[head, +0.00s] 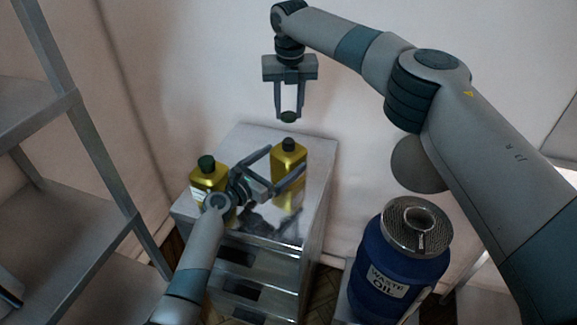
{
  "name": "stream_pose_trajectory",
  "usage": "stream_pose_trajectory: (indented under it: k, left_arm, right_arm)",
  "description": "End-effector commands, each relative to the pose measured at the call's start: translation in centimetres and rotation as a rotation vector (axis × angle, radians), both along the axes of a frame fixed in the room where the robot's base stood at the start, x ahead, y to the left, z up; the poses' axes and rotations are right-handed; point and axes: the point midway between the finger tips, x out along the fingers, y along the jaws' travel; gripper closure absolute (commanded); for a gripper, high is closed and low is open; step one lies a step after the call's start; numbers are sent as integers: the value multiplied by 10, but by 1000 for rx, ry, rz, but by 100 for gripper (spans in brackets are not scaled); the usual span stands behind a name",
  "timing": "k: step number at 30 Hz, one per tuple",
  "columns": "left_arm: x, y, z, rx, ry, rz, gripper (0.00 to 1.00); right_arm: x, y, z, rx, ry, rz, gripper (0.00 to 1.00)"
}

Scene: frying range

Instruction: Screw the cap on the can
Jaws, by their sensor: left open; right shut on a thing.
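A yellow can (289,158) with a dark neck stands upright on the steel cabinet's top. My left gripper (287,159) is open, its fingers spread to either side of this can; whether they touch it I cannot tell. My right gripper (289,114) is shut on a small dark green cap (289,118), held above the can's neck with a gap between them. A second yellow can (207,177) with a dark green cap on it stands to the left, partly hidden by my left arm.
The steel cabinet (247,139) has drawers below its shiny top. A blue waste oil drum (381,263) with a mesh strainer (416,226) on top stands at the right. A grey shelf rack (65,104) is at the left. A wall is close behind the cabinet.

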Motion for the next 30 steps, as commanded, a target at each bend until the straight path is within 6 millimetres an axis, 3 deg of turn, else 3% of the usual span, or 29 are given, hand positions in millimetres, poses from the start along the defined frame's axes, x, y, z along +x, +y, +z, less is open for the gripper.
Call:
stream_pose_trajectory:
  k: [3,12,28,29,30]
  left_arm:
    - [18,-16,6,-3,-5,-2,5]
    - [46,-40,6,-2,-5,-2,5]
    - [55,-48,6,-2,-5,-1,5]
    - [55,-48,6,-2,-5,-1,7]
    - [55,-48,5,-2,-5,-1,17]
  right_arm:
    - [0,0,0,0,0,0,87]
    - [0,0,0,0,0,0,87]
    - [0,0,0,0,0,0,87]
    - [0,0,0,0,0,0,87]
    - [0,0,0,0,0,0,87]
